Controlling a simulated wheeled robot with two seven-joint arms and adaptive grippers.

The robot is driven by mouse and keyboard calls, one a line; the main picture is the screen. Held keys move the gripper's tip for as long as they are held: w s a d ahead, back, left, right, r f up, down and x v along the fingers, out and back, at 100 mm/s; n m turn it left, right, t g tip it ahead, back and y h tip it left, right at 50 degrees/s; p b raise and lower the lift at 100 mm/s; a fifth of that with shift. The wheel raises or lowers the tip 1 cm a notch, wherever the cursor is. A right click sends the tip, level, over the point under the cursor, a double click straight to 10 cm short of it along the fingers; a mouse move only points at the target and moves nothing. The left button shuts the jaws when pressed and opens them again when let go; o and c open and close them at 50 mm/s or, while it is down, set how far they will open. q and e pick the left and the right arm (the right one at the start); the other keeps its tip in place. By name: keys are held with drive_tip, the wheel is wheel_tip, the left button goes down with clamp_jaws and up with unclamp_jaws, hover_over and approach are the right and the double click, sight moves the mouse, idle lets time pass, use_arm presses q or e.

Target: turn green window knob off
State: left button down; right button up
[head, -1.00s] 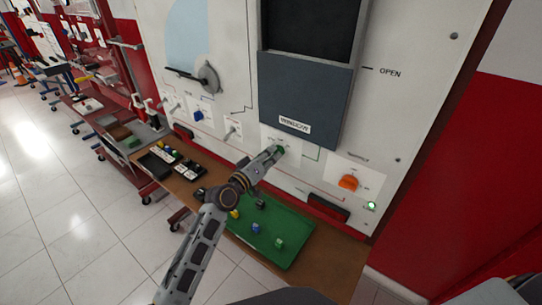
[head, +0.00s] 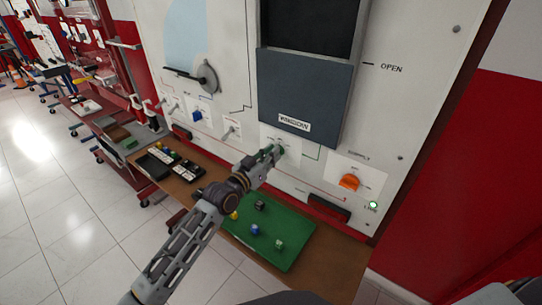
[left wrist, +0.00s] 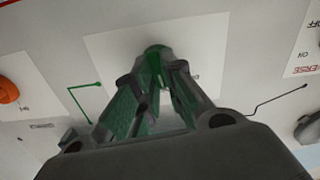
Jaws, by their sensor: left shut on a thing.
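The green window knob (left wrist: 154,54) sits on a white label plate on the panel, below the dark window (head: 305,95) labelled WINDOW. My left gripper (head: 275,153) reaches up to it from below left. In the left wrist view the fingers (left wrist: 155,75) are shut on the knob, one on each side. The fingers cover most of the knob, so its exact angle cannot be told.
An orange supply knob (head: 349,183) and a lit green lamp (head: 373,205) are to the right. A blue knob (head: 197,115) and a grey lever (head: 231,133) are to the left.

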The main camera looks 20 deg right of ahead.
use_arm(q)
drive_tip(key=shift+m, duration=0.8)
use_arm(e)
drive_tip(key=shift+s+d, duration=0.25)
drive_tip(key=shift+d, duration=0.15)
use_arm(q)
drive_tip(key=c, duration=1.5)
unclamp_jaws()
use_arm(e)
drive_tip(key=shift+w, duration=0.1)
drive_tip(key=shift+w, duration=0.1)
use_arm(q)
drive_tip(key=shift+s+a, duration=0.15)
drive_tip(key=v, duration=1.1)
drive_tip(key=shift+s+a, duration=0.25)
use_arm(e)
drive_tip(key=shift+a, duration=0.1)
